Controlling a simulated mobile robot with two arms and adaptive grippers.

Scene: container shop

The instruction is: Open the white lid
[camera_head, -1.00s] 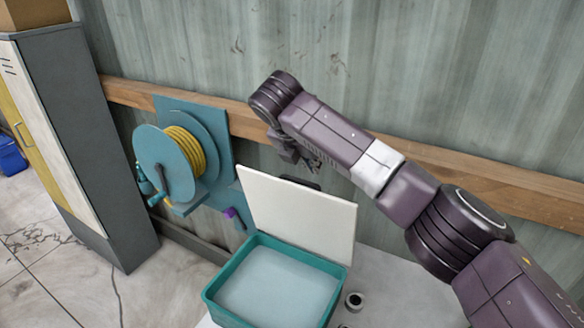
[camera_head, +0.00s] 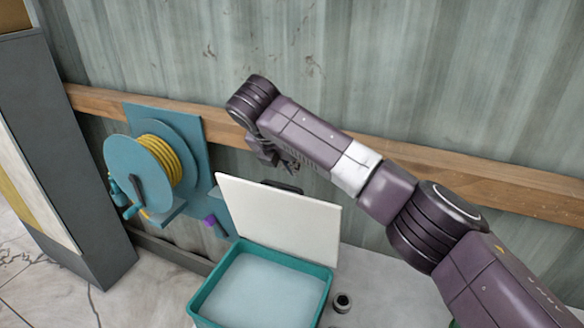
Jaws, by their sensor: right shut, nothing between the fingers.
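The white lid (camera_head: 279,219) stands raised, nearly upright, along the back edge of the teal box (camera_head: 323,284). A dark handle shows just behind its top edge. The box is open and its pale inside shows from above. My right gripper (camera_head: 289,166) is above and behind the lid's top edge, near the wall, partly hidden by its own arm. It is shut and empty; I cannot tell whether it touches the lid. My left gripper is not in view.
A teal hose reel (camera_head: 142,174) with yellow hose hangs on the wall at the left. A tall grey cabinet (camera_head: 82,190) stands at the far left. A small dark ring-shaped item (camera_head: 342,302) is right of the box on a pale surface. A wooden rail (camera_head: 440,172) crosses the wall.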

